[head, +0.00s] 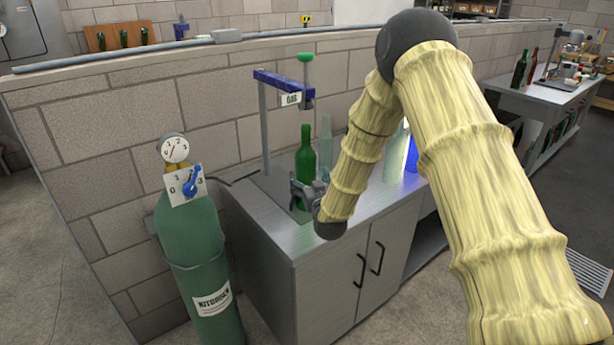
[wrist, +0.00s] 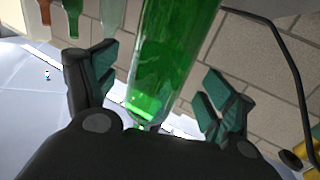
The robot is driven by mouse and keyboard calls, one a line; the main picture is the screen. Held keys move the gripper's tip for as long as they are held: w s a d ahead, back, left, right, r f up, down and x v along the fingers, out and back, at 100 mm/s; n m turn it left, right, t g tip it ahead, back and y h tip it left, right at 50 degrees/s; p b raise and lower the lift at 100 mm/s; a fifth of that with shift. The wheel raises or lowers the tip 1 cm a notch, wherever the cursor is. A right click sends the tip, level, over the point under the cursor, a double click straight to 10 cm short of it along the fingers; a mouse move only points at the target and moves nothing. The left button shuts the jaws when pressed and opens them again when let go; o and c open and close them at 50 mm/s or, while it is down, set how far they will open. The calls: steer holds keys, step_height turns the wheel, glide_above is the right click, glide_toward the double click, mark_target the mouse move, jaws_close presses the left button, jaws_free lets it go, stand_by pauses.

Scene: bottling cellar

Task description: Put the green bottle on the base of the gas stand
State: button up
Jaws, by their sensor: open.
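The green bottle (head: 306,152) stands upright at the gas stand, beneath its blue arm. Its lower part is mostly hidden by my gripper (head: 305,193). The stand has a grey post (head: 264,130), a blue head (head: 284,84) with a "GAS" label, and a dark flat base (head: 270,184). The bottle's foot seems to be over the front of this base, but I cannot tell whether it rests fully on it. In the wrist view the green bottle (wrist: 172,55) is between the spread fingers of my gripper (wrist: 160,92), with gaps on both sides.
Clear bottles (head: 326,140) stand close behind and right of the green one on the steel counter (head: 305,238). A green gas cylinder (head: 195,245) with a gauge (head: 174,149) stands left of the cabinet. A block wall (head: 120,120) runs behind the counter.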

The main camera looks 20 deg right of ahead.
steer(key=s+b, duration=0.1)
steer(key=s, duration=0.7)
steer(key=shift+a, duration=0.25)
